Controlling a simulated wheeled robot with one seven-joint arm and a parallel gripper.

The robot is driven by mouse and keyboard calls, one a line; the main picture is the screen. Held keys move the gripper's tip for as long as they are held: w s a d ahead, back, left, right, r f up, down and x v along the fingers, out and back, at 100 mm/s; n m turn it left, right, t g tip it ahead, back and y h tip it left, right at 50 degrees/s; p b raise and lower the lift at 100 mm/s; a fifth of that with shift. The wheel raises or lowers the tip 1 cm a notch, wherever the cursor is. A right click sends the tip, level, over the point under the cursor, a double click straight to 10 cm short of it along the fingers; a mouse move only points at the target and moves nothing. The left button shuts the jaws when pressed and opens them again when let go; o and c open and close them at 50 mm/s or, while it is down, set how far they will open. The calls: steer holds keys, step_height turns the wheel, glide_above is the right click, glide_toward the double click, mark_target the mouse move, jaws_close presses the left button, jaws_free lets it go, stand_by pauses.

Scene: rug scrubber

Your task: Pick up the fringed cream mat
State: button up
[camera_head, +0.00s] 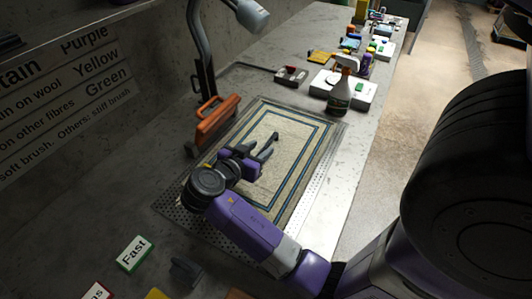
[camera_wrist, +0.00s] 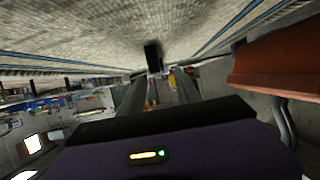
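The cream mat (camera_head: 295,137) with dark blue border stripes lies flat on a perforated metal tray (camera_head: 318,185) in the head view. My arm covers its near left part, and I cannot make out its fringe. My gripper (camera_head: 259,150) is over the mat with its fingers apart and nothing seen between them. In the wrist view the mat (camera_wrist: 100,30) fills the upper part, close to my open gripper (camera_wrist: 158,92). A small dark patch shows on the mat there; I cannot tell what it is. How far the fingertips are from the mat is unclear.
An orange-handled tool (camera_head: 217,120) stands beside the mat's left edge, close to my gripper; it also shows in the wrist view (camera_wrist: 280,62). A lamp arm (camera_head: 200,45) rises behind it. A spray bottle (camera_head: 340,93) and a white box (camera_head: 355,92) stand beyond the mat.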

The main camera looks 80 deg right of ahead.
mark_target(267, 145)
steer(key=shift+p+x, duration=0.55)
steer(key=shift+x, duration=1.85)
steer(key=shift+s, duration=0.1)
jaws_close()
